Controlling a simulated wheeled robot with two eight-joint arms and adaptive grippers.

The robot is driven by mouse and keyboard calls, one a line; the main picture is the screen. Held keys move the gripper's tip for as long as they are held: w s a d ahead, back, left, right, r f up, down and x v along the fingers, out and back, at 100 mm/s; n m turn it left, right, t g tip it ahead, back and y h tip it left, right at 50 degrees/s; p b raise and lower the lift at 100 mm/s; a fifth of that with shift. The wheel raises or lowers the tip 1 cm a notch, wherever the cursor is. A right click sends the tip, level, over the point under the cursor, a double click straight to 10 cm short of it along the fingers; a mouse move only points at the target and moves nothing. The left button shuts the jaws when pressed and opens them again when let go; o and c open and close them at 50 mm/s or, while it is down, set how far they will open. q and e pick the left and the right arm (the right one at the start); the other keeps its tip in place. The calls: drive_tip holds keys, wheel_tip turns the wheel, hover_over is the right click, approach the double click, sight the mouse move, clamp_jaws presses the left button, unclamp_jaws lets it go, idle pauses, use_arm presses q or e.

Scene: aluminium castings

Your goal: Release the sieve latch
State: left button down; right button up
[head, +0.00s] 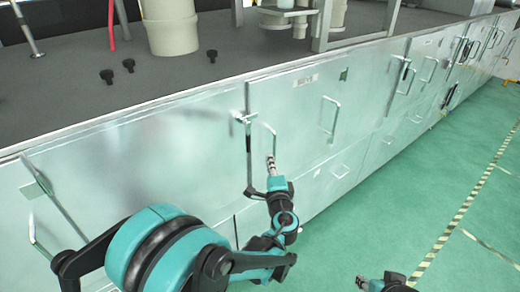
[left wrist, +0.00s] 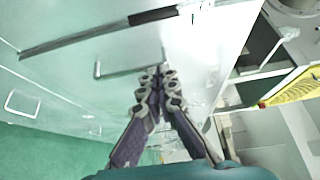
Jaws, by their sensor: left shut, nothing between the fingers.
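The metal cabinet front (head: 200,150) has a small latch (head: 243,118) at the upper left corner of a labelled door (head: 300,115), with a long bar (head: 249,160) running down from it. I cannot tell from its label whether this is the sieve latch. My left gripper (head: 270,161) is shut and empty, just right of the bar and near the lower end of a door handle (head: 274,135). In the left wrist view its fingers (left wrist: 159,76) are together, and a dark-edged bar (left wrist: 95,36) crosses the panel beyond them. My right gripper (head: 375,284) shows only partly at the bottom edge.
More doors with handles (head: 331,115) continue right. Another long bar (head: 58,210) is at left. Several black knobs (head: 128,65) and a beige cylinder (head: 170,30) stand on the dark top. The green floor (head: 400,210) at right is clear.

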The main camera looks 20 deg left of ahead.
sight(250, 132)
use_arm(q)
drive_tip(key=w+a+b, duration=0.2)
drive_tip(key=w+a, duration=0.4)
drive_tip(key=shift+w+a, duration=0.25)
drive_tip(key=shift+a, duration=0.05)
idle(0.5)
drive_tip(key=shift+s+a+m+p, duration=0.2)
drive_tip(key=shift+s+m+p, duration=0.05)
drive_tip(key=shift+m+p, duration=0.05)
